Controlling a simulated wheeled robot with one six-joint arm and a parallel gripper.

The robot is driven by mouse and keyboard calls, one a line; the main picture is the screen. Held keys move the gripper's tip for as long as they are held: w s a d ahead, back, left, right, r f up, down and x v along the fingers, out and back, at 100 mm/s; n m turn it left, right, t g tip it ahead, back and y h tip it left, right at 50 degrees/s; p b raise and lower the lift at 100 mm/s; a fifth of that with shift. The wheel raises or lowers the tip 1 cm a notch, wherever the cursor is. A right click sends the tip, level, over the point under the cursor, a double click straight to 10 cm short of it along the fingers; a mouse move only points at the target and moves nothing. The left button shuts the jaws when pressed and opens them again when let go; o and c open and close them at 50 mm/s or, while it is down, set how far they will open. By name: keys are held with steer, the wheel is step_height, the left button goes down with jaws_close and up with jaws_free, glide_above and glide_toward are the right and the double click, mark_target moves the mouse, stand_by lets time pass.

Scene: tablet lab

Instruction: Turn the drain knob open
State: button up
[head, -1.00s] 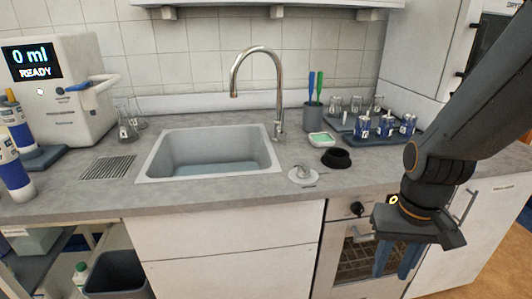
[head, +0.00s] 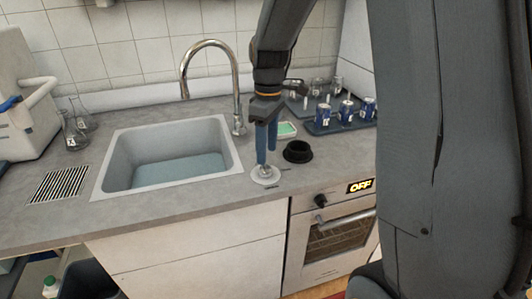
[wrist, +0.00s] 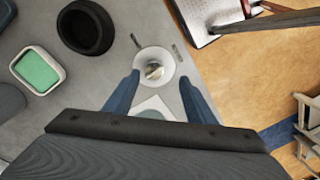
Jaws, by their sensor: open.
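The drain knob (head: 265,173) is a small metal knob on a round pale base, set in the worktop right of the sink. The wrist view shows the knob (wrist: 154,71) from above, just beyond and between my fingertips, with dark marks on the worktop beside its base. My gripper (head: 266,160) points down over the knob; in the wrist view my gripper (wrist: 160,82) has its two blue fingers apart, one on each side of the knob. I cannot tell whether they touch it. The sink (head: 112,162) holds pale blue-green water.
A black round holder (head: 298,152) stands right of the knob, and a soap dish with a green sponge (head: 287,129) is behind. A blue tray (head: 324,130) with cans is at the back right. The tall tap (head: 240,90) rises behind the sink. The oven (head: 335,240) is below.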

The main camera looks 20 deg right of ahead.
mark_target(266, 170)
steer(key=shift+w+r+n, duration=0.4)
steer(key=shift+w+r, duration=0.05)
steer(key=shift+w, duration=0.15)
steer(key=shift+w+f, duration=0.1)
steer(key=shift+w, duration=0.1)
steer(key=f+p, duration=0.1)
steer(key=f, duration=0.2)
steer(key=f+p, duration=0.1)
steer(key=f, duration=0.3)
steer(key=shift+s+a+f, duration=0.1)
steer(key=shift+s+f, duration=0.1)
steer(key=shift+f, duration=0.1)
steer(key=c, duration=1)
